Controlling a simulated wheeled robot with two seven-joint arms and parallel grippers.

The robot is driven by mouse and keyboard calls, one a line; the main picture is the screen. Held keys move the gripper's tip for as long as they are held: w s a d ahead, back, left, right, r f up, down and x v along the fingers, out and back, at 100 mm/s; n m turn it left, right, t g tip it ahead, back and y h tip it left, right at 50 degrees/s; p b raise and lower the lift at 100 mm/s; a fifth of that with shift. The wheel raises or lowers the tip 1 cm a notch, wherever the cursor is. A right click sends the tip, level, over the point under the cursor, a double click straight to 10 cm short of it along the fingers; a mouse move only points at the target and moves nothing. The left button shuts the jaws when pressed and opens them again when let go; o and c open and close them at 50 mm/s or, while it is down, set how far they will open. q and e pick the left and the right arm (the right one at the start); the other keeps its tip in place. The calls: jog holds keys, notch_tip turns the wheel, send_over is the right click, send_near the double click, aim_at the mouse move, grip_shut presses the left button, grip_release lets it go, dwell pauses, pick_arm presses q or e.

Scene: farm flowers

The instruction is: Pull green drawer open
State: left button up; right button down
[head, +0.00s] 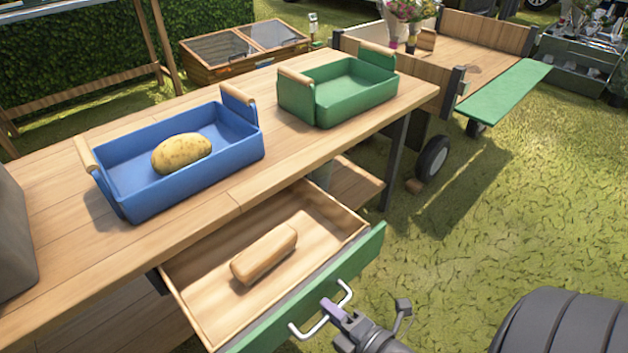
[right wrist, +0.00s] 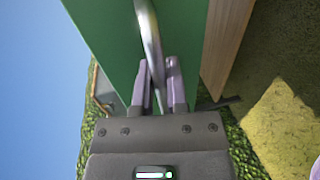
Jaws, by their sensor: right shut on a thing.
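The green drawer (head: 360,262) under the wooden table stands pulled out, with its wooden inside showing. A light wooden block (head: 264,254) lies in it. A silver bar handle (head: 344,293) is fixed to the green front. My right gripper (head: 330,307) is shut on the handle at its middle. In the right wrist view the handle (right wrist: 150,40) runs down between the two fingers of my right gripper (right wrist: 160,68), close to the green front (right wrist: 100,35). My left gripper is not in view.
On the tabletop (head: 255,188) stand a blue tray (head: 190,182) with a potato (head: 181,153) in it and an empty green tray (head: 350,103). A wooden cart (head: 480,45) stands behind. Grass lies open to the right.

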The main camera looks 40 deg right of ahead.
jog(key=shift+v, duration=0.95)
jog(key=shift+f, duration=0.25)
jog(key=c, duration=0.7)
grip_release()
jog(key=shift+o, duration=0.2)
jog(key=p+v, duration=0.3)
jog(key=v, duration=0.7)
jog(key=shift+p, duration=0.35)
